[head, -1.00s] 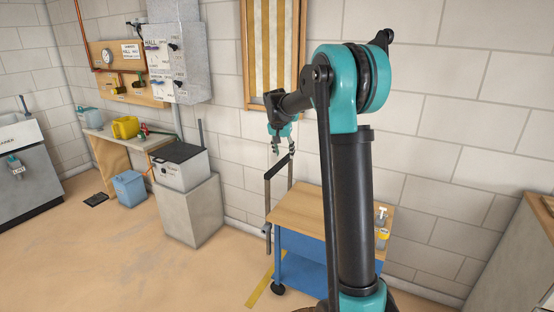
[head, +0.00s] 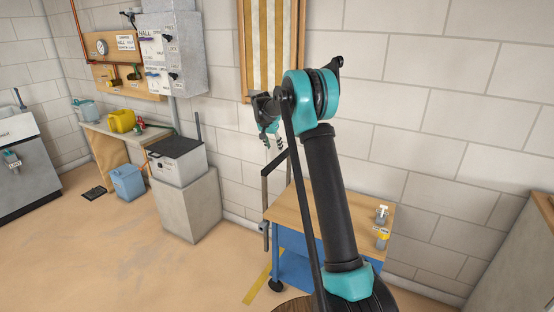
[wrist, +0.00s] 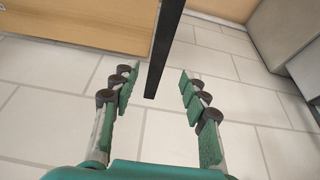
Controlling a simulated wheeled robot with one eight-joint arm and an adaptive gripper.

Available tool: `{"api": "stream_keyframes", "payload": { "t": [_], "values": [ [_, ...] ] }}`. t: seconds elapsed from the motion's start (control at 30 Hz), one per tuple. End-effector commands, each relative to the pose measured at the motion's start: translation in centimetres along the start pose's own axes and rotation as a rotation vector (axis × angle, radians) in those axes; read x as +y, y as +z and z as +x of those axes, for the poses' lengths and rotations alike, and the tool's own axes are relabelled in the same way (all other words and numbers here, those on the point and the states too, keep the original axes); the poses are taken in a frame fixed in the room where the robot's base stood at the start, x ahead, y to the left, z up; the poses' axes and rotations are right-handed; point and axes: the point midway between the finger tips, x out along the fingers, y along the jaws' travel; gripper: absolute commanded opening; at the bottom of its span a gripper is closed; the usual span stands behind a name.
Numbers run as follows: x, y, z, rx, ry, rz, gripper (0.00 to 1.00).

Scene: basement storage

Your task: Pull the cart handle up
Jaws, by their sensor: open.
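The cart has a wooden top (head: 335,207) and a blue body (head: 305,262), and stands against the block wall. Its dark handle (head: 265,215) rises at the cart's left end, with a top bar running back toward the wall. My gripper (head: 273,146) is open and empty, just above the handle's top bar in the head view. In the wrist view, the dark handle bar (wrist: 165,45) reaches down between the two spread fingers of my gripper (wrist: 155,78). No contact shows, and I cannot tell the depth between bar and fingers. My arm hides part of the cart.
Two small bottles (head: 382,222) stand on the cart's right end. A grey pedestal (head: 190,205) with a box (head: 178,162) stands left of the cart. A striped wall panel (head: 272,50) hangs behind my gripper. The floor at the front left is clear.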

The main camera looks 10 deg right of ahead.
Motion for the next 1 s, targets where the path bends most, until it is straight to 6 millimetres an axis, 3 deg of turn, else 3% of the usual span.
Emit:
{"api": "stream_keyframes", "payload": {
  "t": [0.2,0.43,0.6,0.9,1.0],
  "values": [
    [0.0,0.0,4.4,0.000,0.000,0.001,0.45],
    [0.0,0.0,7.6,0.000,0.000,0.001,0.45],
    [0.0,0.0,8.7,0.000,-0.001,0.000,0.45],
    [0.0,0.0,8.8,0.000,0.000,0.000,0.45],
    [0.0,0.0,8.8,0.000,0.000,0.000,0.32]
  ]
}}
